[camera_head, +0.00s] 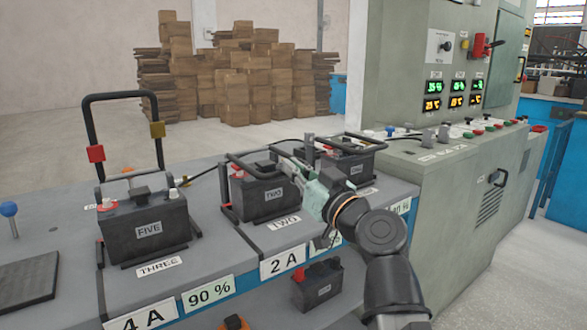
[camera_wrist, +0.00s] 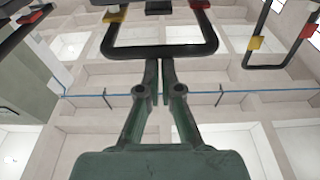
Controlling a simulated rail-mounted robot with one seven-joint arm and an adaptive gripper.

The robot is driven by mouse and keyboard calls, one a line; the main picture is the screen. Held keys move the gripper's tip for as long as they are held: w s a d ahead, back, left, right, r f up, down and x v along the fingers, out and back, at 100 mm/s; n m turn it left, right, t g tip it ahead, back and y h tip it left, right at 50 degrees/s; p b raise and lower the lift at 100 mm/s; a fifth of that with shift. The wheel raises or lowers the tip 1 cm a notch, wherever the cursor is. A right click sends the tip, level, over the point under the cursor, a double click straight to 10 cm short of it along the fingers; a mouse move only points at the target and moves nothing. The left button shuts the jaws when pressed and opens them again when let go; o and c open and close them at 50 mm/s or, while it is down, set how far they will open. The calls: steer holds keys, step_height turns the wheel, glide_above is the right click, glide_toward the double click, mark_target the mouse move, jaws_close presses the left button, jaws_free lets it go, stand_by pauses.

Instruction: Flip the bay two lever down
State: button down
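The bay two lever (camera_wrist: 205,47) is a black loop. In the head view its bar (camera_head: 240,160) lies low over the top of the black battery labelled TWO (camera_head: 262,205), which sits behind the plate TWO. In the wrist view the loop has a yellow grip (camera_wrist: 115,14) and a red grip (camera_wrist: 199,4). My gripper (camera_head: 285,163) is over battery TWO from the right. In the wrist view my fingers (camera_wrist: 160,65) are nearly together with only a thin gap, tips at the middle of the loop's bar. I cannot tell whether they touch it. My gripper hides part of the lever.
Battery FIVE (camera_head: 148,238) stands left in bay three, its lever (camera_head: 86,120) upright. Battery ONE (camera_head: 352,168) stands right with its lever (camera_head: 378,146) low. A control cabinet (camera_head: 412,90) rises behind on the right. Another battery (camera_head: 317,287) sits below the bench front.

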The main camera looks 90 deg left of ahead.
steer(key=p+v, duration=0.3)
steer(key=v, duration=0.6)
steer(key=shift+d+r, duration=0.15)
steer(key=shift+w, duration=0.1)
